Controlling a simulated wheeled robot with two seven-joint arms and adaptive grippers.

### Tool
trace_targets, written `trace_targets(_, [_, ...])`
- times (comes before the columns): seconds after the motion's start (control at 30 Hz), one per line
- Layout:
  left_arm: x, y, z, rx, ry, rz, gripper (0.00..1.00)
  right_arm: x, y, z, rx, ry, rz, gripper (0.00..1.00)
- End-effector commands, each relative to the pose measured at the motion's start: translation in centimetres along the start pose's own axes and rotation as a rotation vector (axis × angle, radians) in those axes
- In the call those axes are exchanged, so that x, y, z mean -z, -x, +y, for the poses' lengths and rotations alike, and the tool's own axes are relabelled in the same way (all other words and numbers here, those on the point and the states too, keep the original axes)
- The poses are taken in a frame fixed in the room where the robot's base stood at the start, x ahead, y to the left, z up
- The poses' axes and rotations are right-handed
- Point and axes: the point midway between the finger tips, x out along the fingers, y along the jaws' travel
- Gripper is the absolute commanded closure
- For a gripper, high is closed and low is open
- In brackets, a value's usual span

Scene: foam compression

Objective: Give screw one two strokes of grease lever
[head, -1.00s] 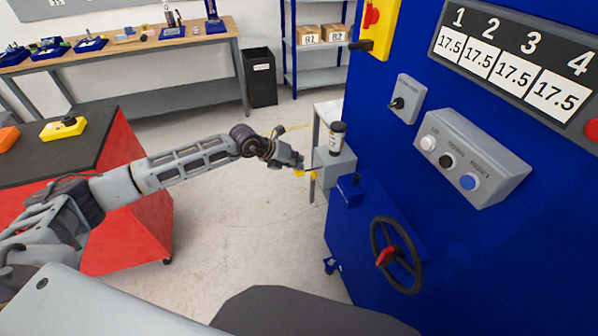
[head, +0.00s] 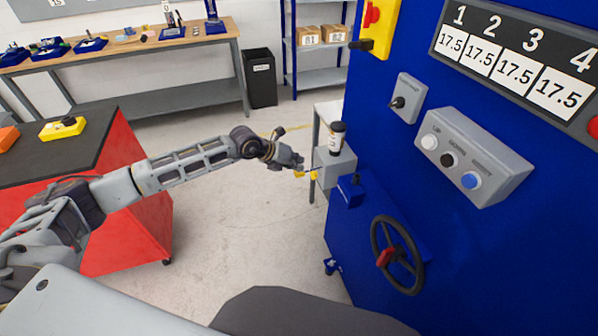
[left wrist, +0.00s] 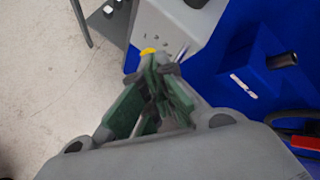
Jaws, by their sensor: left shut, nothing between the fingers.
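The grease unit is a grey box (head: 335,172) with a dark-topped reservoir (head: 337,138) on the side of the blue machine. A small lever with a yellow end (head: 300,174) sticks out from it to the left. My left gripper (head: 299,164) is right at that yellow end. In the left wrist view my left gripper's green fingers (left wrist: 160,62) are closed together and empty. The yellow lever end (left wrist: 148,50) shows just beyond the tips, partly covered; contact cannot be told. Screw one itself cannot be made out. My right gripper is not in view.
The blue machine (head: 460,270) fills the right side, with a handwheel (head: 397,254), a button box (head: 474,158) and a display (head: 518,57) reading 17.5 under each number. A red cart (head: 130,220) stands left. Open floor lies between.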

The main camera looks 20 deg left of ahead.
Motion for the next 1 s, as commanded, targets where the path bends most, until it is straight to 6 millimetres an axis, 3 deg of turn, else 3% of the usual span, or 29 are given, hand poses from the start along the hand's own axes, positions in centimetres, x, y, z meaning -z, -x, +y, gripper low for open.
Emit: trace_targets(1.0, [0.49,-0.58,0.42,0.000,0.000,0.002,1.00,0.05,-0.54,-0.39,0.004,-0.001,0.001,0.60])
